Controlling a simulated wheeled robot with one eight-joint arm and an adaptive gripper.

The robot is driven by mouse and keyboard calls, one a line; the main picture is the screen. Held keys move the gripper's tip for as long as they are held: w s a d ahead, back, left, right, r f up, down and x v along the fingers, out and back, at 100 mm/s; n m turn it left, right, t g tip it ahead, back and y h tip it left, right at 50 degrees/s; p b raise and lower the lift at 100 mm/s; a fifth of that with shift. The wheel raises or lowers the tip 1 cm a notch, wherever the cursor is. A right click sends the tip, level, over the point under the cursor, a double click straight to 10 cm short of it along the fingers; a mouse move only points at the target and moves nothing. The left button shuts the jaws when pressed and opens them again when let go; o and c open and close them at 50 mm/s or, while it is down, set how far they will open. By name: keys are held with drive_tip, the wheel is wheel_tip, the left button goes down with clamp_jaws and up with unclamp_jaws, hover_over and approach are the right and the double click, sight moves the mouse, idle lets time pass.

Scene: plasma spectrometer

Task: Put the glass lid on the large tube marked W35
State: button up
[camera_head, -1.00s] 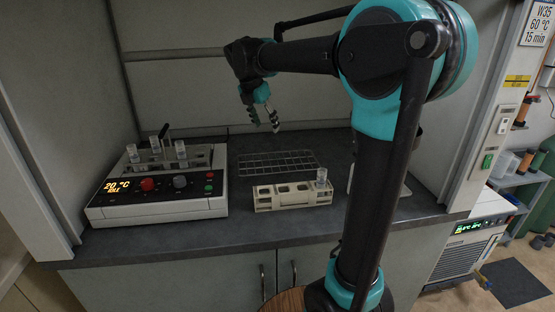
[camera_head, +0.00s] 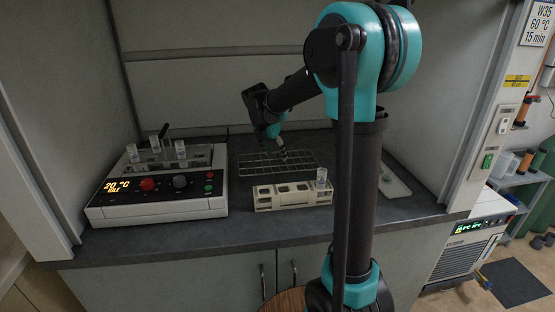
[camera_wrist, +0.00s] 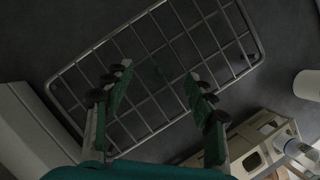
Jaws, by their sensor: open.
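My gripper (camera_head: 281,153) is open and points down over the wire rack (camera_head: 262,172), with nothing between its fingers. The wrist view shows the open fingers (camera_wrist: 157,80) above the grid bars. Several clear tubes (camera_head: 180,152) stand on the heating unit (camera_head: 150,207) at left. No W35 mark is legible on any tube.
A pale tray (camera_head: 398,190) lies at right, partly behind my arm. The front of the dark worktop (camera_head: 240,232) is clear. A wall sign (camera_head: 540,22) reads W35, 60 °C, 15 min.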

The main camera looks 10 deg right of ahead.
drive_tip(key=shift+x, duration=0.75)
drive_tip(key=shift+c, duration=0.5)
drive_tip(key=c, duration=0.8)
drive_tip(key=shift+r, duration=0.1)
